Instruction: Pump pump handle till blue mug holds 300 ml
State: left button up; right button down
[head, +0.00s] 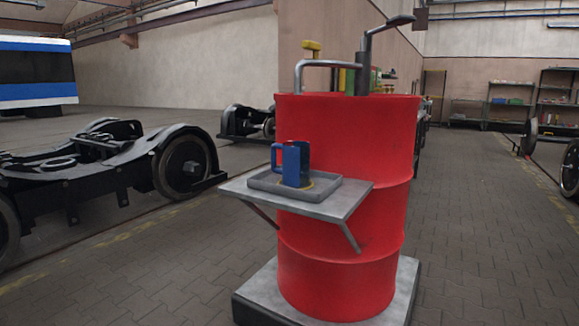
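A blue mug (297,164) stands upright in a shallow grey tray (265,184) on a metal shelf at the front of a red drum (350,226). Its handle points left, and its inside and fill level cannot be seen. On top of the drum is a pump with a grey spout pipe (325,64) that bends down at its left end, above and behind the mug. The pump handle (391,24) rises from the drum top and slants up to the right, ending in a dark grip. Neither of my grippers is in view.
The drum stands on a grey plinth (412,280). A black bogie (110,165) fills the left, with another behind the drum. Wheels (570,168) stand at the right edge, shelves (510,105) at the back. The paved floor right of the drum is clear.

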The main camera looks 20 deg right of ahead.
aim_at(400, 20)
jog(key=i+l, duration=0.2)
jog(key=l, duration=0.2)
jog(key=i+l, duration=0.15)
jog(key=l, duration=0.25)
jog(key=i+l+z, duration=0.1)
jog(key=l, duration=0.3)
jog(key=i+l, duration=0.5)
jog(key=l, duration=0.25)
jog(key=i+l+z, duration=0.1)
jog(key=l, duration=0.3)
jog(key=i, duration=0.1)
